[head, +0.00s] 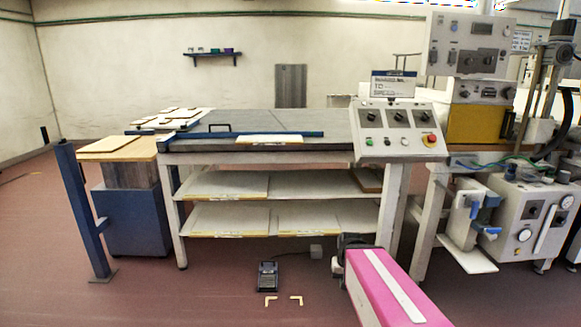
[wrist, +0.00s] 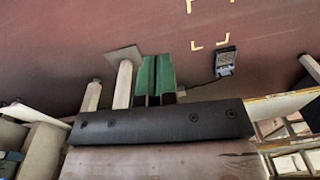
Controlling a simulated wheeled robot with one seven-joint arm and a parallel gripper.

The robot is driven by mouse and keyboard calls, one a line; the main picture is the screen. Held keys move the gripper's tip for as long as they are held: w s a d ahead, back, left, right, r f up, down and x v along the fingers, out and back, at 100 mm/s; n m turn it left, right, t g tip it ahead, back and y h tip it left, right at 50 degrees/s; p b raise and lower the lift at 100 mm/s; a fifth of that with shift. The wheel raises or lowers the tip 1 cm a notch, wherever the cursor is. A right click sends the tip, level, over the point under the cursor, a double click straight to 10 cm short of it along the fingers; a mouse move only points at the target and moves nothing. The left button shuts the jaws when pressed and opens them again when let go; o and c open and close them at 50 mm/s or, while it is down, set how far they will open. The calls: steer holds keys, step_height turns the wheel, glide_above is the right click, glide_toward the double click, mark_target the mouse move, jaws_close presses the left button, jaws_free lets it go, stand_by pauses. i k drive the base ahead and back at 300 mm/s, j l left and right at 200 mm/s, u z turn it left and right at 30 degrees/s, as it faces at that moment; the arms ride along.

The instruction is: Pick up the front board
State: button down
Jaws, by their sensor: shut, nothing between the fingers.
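Several flat boards show in the head view, and I cannot tell for certain which is the front board. One tan board (head: 110,145) lies on the wood-topped stand at the left. A pale board with a yellowish edge (head: 270,140) lies at the front edge of the grey table top. Smaller boards (head: 182,113) lie on a surface behind the stand. In the wrist view my gripper (wrist: 156,60) has two green fingers close together, shut and empty, over the floor. No board is at the fingertips.
The grey table (head: 290,123) has a blue rail (head: 225,141) along its front and shelves below. A control box (head: 398,130) stands at its right end. A blue post (head: 82,210) stands at the left. A foot pedal (head: 268,275) sits on the open floor.

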mark_target(242, 140)
steer(key=i+z, duration=0.2)
steer(key=i, duration=0.5)
steer(key=i+j+z, duration=0.25)
steer(key=i, duration=0.4)
